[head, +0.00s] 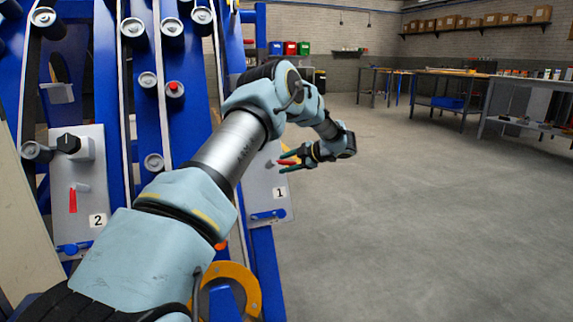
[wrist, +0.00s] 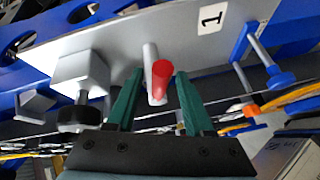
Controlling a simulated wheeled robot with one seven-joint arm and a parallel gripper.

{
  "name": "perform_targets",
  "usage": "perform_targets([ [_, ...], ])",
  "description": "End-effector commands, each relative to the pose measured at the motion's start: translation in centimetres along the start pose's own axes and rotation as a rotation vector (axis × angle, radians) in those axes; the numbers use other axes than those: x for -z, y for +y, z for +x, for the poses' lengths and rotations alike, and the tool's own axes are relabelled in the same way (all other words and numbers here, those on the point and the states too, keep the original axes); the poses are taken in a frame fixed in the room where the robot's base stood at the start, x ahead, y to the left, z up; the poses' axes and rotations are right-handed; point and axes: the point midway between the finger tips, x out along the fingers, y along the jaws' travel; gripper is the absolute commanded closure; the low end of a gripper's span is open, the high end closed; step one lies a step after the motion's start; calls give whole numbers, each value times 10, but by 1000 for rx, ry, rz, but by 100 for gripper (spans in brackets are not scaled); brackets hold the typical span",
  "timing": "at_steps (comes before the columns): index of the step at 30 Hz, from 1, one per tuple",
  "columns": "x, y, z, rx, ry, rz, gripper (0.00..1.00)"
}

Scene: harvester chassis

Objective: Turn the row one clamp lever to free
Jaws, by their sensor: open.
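The row one plate is grey and labelled 1; it shows in the head view (head: 280,205) partly behind my arm, and in the wrist view (wrist: 185,35). Its clamp lever (wrist: 162,76) has a red grip and a grey stem that meets the plate. My gripper (head: 284,162) is in front of this plate. In the wrist view its two green fingers (wrist: 161,76) are open, one on each side of the red grip, with gaps visible on both sides.
Beside the lever are a grey block with a black knob (wrist: 78,118) and a blue T-handle (wrist: 280,78). Cables run below the plate. The row two plate (head: 90,185), with its own red lever (head: 73,200), is at left. Open floor (head: 420,220) lies to the right.

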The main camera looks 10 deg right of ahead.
Motion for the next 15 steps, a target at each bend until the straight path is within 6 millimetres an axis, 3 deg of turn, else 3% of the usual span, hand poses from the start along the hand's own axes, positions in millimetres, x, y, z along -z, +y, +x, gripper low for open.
perform_targets([
  [5, 0, 1, -11, -1, -1, 1, 48],
  [15, 1, 2, -76, -2, -2, 0, 48],
])
